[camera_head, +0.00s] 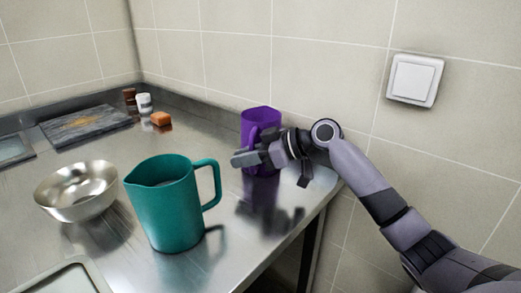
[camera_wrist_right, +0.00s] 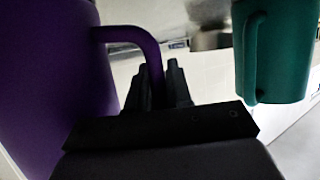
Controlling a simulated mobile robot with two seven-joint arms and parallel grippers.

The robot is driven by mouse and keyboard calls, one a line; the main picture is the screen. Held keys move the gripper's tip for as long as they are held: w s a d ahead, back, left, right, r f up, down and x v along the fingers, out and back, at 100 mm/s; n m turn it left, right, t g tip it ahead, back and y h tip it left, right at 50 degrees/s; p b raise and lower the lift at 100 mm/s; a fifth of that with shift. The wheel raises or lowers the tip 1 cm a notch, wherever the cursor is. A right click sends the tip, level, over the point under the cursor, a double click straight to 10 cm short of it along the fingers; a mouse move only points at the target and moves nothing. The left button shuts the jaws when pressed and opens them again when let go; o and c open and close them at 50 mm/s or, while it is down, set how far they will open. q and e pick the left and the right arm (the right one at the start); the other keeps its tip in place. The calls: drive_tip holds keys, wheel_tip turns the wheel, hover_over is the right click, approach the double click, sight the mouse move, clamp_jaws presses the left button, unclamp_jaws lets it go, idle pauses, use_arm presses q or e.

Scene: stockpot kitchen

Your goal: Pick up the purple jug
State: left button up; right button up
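The purple jug (camera_head: 260,122) stands upright on the steel counter near the wall, at the counter's right end. In the right wrist view the jug (camera_wrist_right: 50,80) fills the left side, and its handle (camera_wrist_right: 140,36) curves down between the finger pads. My right gripper (camera_head: 244,159) is at the jug's handle in front of the jug's body. In the wrist view its fingers (camera_wrist_right: 160,85) are close together on both sides of the handle, seemingly shut on it. The lower part of the handle is hidden by the gripper. My left gripper is not in view.
A teal jug (camera_head: 168,212) stands close by on the left, its handle towards my gripper; it also shows in the wrist view (camera_wrist_right: 275,50).

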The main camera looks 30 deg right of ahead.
clamp_jaws()
drive_tip(key=shift+r, duration=0.1)
